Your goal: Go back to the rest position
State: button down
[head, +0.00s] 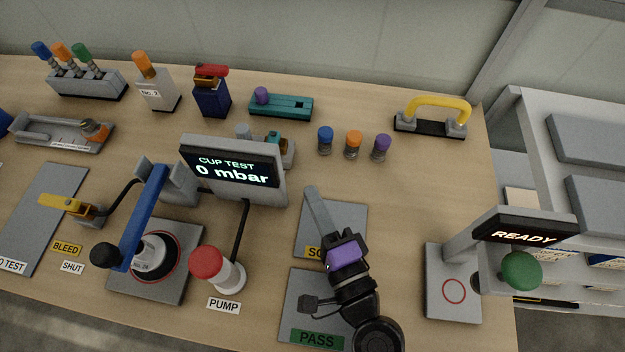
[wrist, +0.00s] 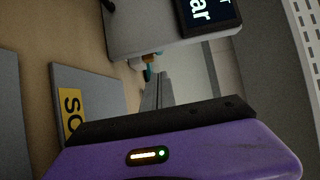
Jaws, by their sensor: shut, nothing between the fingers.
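My gripper (head: 313,195) is shut and empty. In the head view its grey fingers point up and left over the grey plate (head: 350,222) with the yellow "SC..." label, just right of the display. My purple wrist part covers some of that plate. In the wrist view the shut fingers (wrist: 158,92) show beyond the dark and purple housing, with the labelled plate (wrist: 95,82) to their left. My gripper touches nothing that I can see.
The "CUP TEST 0 mbar" display (head: 235,172) stands close left of my gripper. The red PUMP button (head: 207,262) and blue lever (head: 146,215) are further left. The PASS plate (head: 300,310) lies below, and the READY post (head: 525,232) right.

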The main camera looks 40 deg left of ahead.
jog(key=shift+s+d, duration=1.2)
